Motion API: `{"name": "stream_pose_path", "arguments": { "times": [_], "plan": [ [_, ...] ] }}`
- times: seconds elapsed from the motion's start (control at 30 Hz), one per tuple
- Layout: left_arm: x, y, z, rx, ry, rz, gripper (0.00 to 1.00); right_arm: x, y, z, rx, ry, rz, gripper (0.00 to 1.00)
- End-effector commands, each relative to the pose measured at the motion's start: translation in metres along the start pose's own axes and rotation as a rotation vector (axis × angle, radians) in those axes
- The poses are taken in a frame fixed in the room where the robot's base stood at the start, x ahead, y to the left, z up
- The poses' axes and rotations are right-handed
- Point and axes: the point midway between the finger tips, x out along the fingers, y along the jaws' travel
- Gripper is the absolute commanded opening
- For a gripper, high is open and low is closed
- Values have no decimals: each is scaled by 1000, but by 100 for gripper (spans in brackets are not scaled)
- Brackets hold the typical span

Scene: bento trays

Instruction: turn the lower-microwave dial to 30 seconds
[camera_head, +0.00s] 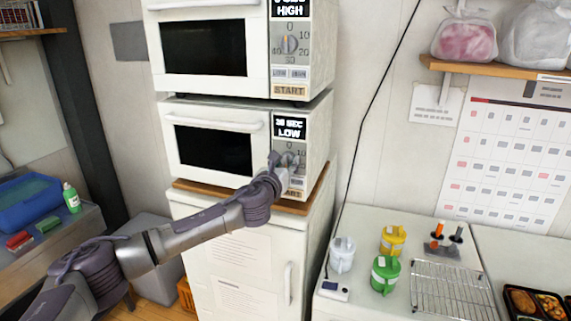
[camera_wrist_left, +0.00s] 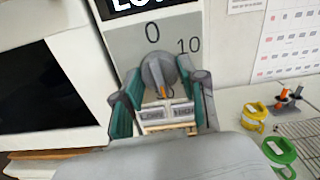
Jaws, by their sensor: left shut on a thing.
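The lower microwave (camera_head: 216,147) is white with a dark window. Its display (camera_head: 289,128) seems to read "30 SEC" above "LOW", though the digits are blurry. Its grey dial (camera_head: 291,158) is partly hidden by my left gripper (camera_head: 284,163) in the head view. In the left wrist view, the dial (camera_wrist_left: 158,70) sits below the printed 0, and its orange pointer points down. My left gripper (camera_wrist_left: 163,98) is shut on the dial, with one finger on each side. My right gripper is not in view.
An upper microwave (camera_head: 207,49) with its own dial (camera_head: 290,44) stands directly above. LOW and HIGH buttons (camera_wrist_left: 167,113) lie just below the held dial. To the right, a white counter holds cups with lids (camera_head: 385,274) and a wire rack (camera_head: 452,290). A black cord (camera_head: 368,125) hangs on the wall.

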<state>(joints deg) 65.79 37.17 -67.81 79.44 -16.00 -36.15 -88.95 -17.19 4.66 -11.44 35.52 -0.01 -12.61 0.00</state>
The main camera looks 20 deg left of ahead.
Motion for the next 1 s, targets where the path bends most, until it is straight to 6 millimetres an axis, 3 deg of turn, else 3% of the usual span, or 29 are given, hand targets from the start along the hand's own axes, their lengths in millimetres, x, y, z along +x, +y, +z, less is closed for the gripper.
{"name": "stream_pose_path", "arguments": {
  "times": [0.3,0.77,0.8,0.93,1.0],
  "plan": [
    [0,0,-4,96,7,-1,7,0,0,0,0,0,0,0],
    [-1,0,-5,108,8,-1,7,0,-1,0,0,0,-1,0],
    [-1,0,-5,108,8,-1,45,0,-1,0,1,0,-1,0],
    [0,0,-4,107,6,-1,67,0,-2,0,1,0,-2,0],
    [0,0,-3,107,5,-1,67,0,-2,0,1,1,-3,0]
  ]
}}
